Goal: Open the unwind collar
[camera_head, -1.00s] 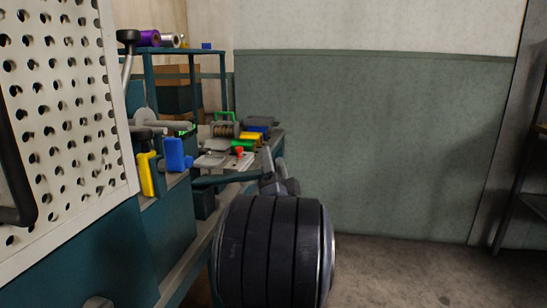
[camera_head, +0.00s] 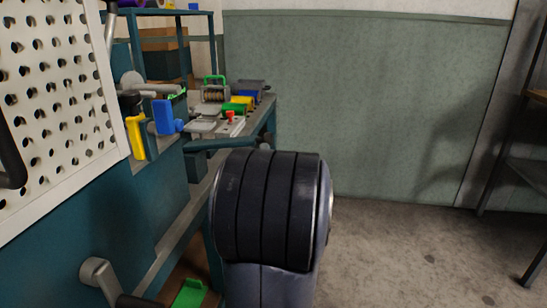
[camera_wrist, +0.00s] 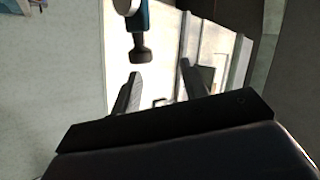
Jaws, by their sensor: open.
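In the head view, a grey disc on a horizontal shaft (camera_head: 133,80) sits on the machine at the left. A blue handle (camera_head: 164,117) and a yellow handle (camera_head: 136,136) are below it. I cannot tell for sure which part is the unwind collar. In the wrist view, the two fingers of my gripper (camera_wrist: 157,84) are apart with nothing between them. In the head view my gripper is mostly hidden behind my arm.
A white perforated panel (camera_head: 58,100) stands at the near left. A bench at the back holds a green-handled item (camera_head: 214,88) and a yellow block (camera_head: 241,102). A grey crank (camera_head: 98,273) and a green piece (camera_head: 189,293) are low. The floor at right (camera_head: 400,255) is clear.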

